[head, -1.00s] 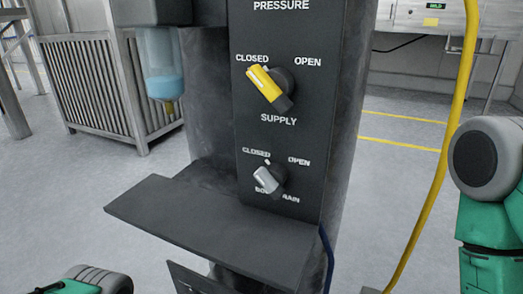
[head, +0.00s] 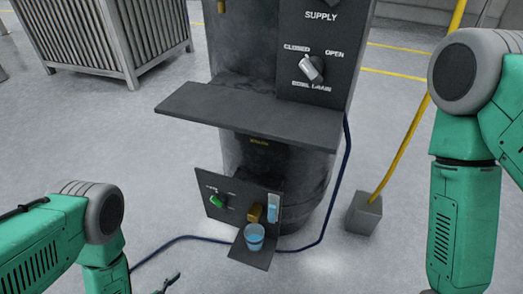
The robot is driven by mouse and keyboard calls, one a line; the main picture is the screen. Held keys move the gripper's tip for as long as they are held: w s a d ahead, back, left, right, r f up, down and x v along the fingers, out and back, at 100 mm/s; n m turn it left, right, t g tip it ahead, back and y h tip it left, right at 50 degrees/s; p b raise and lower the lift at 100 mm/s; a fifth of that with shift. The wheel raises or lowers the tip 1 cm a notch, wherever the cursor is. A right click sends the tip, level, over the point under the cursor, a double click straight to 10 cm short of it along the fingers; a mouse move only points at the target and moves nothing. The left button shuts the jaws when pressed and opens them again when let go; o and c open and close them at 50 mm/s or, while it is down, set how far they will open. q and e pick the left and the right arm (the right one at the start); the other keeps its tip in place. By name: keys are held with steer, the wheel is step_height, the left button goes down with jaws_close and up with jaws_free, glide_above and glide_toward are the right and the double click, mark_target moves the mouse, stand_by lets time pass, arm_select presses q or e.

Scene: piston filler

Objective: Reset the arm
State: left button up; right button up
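My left arm (head: 50,235), green with grey joints, comes in from the left at the lower left of the head view. A small dark part of my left gripper (head: 170,284) shows at the bottom edge, in front of the machine and touching nothing that I can see. Most of it is cut off, so its opening is unclear. My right arm (head: 462,220) hangs down at the right edge. Its gripper is below the picture. Neither arm visibly touches the machine.
The dark machine's shelf (head: 250,115) juts out at mid-height. Above it is a silver drain knob (head: 311,68). Below are a panel with a green knob (head: 216,201) and a blue cup (head: 254,237). A yellow hose meets a grey block (head: 364,212). A blue hose crosses the floor.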

arm_select(q)
steer(key=s+a+r+n+g+y, duration=0.3)
steer(key=s+a+r+g+y, duration=0.15)
steer(key=s+r, duration=0.25)
steer(key=s+a+r+n+g+y, duration=0.3)
steer(key=s+r+g, duration=0.2)
steer(key=s+r, duration=0.2)
step_height(320, 180, up, 13)
steer(key=p, duration=1.3)
steer(key=shift+s+d, duration=0.15)
steer(key=shift+d, duration=0.05)
steer(key=shift+f, duration=0.15)
